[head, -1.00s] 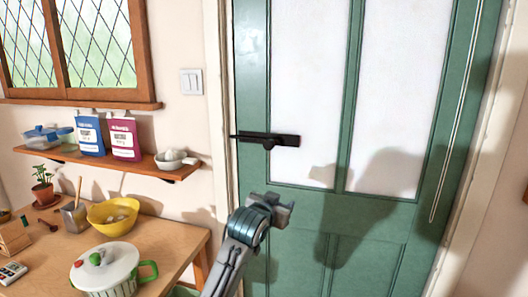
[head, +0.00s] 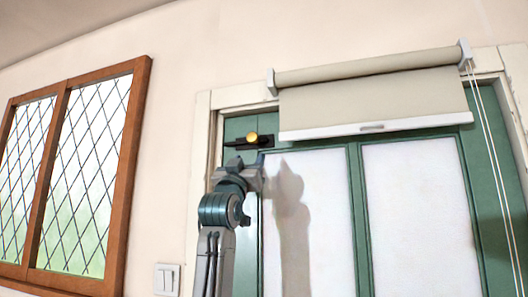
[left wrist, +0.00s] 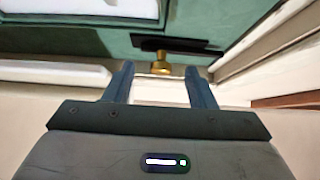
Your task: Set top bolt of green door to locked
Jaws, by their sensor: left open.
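The green door (head: 361,215) fills the right of the head view. Its top bolt (head: 268,141) is a black plate and bar with a round brass knob (head: 252,137), near the door's upper left corner by the frame. My left gripper (head: 249,168) is open just below the bolt in the head view. In the left wrist view the brass knob (left wrist: 161,60) lies centrally in line with the gap between the open fingers (left wrist: 160,74), near their tips. Contact cannot be told. The black bolt (left wrist: 185,44) shows behind it. My right gripper is out of view.
A rolled beige blind (head: 375,95) hangs over the door top, just right of the bolt; its cords (head: 492,150) hang at right. The cream door frame (head: 202,150) is close on the left. A leaded window (head: 85,165) and light switch (head: 167,279) are farther left.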

